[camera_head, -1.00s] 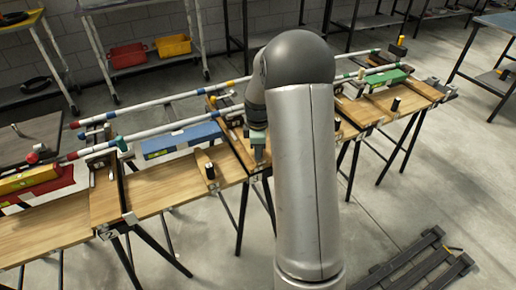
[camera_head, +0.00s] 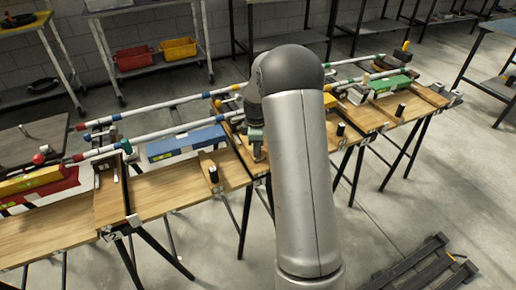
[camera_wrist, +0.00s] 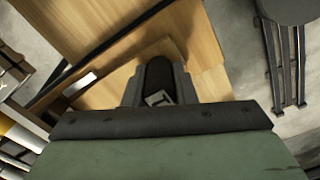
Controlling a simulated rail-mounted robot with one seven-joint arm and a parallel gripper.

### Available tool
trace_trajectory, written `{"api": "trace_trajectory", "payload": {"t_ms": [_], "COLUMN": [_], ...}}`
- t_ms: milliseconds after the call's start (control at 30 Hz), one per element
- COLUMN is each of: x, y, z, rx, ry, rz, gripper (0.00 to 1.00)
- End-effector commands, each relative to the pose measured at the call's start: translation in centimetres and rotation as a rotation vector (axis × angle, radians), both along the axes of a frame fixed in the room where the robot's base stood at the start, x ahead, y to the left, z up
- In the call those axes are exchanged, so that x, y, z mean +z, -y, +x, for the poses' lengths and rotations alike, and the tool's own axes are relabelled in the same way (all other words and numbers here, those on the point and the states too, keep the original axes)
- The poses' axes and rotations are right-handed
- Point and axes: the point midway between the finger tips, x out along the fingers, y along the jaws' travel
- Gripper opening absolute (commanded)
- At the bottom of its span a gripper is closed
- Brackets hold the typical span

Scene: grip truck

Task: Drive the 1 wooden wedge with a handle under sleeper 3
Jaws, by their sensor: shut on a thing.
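My gripper (camera_head: 257,150) is over the middle of the trestle row, largely behind my own arm. In the wrist view my gripper (camera_wrist: 160,92) is shut on a dark cylindrical handle (camera_wrist: 158,74), which stands between the two fingers. Wood lies around and beyond this handle; I cannot clearly tell the wedge's body from the boards. Sleeper 3 is mostly hidden by my gripper and arm in the head view. How the wedge sits against the sleeper cannot be seen.
Another wooden wedge with a black handle (camera_head: 213,173) lies left of my gripper. Another black handle (camera_head: 340,129) stands to the right. A dark pallet-like frame (camera_head: 425,265) lies on the floor.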

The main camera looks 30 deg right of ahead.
Motion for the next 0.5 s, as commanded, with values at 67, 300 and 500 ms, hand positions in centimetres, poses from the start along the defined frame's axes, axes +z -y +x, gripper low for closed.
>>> {"api": "trace_trajectory", "payload": {"t_ms": [67,300,500], "x": [0.2,0.3,0.3], "y": [0.0,0.0,0.1], "z": [0.6,1.7,2.6], "rx": [0.000,0.001,0.001], "ry": [0.007,0.009,0.009], "rz": [-0.002,-0.002,-0.002], "gripper": [0.00,0.00,0.00]}}
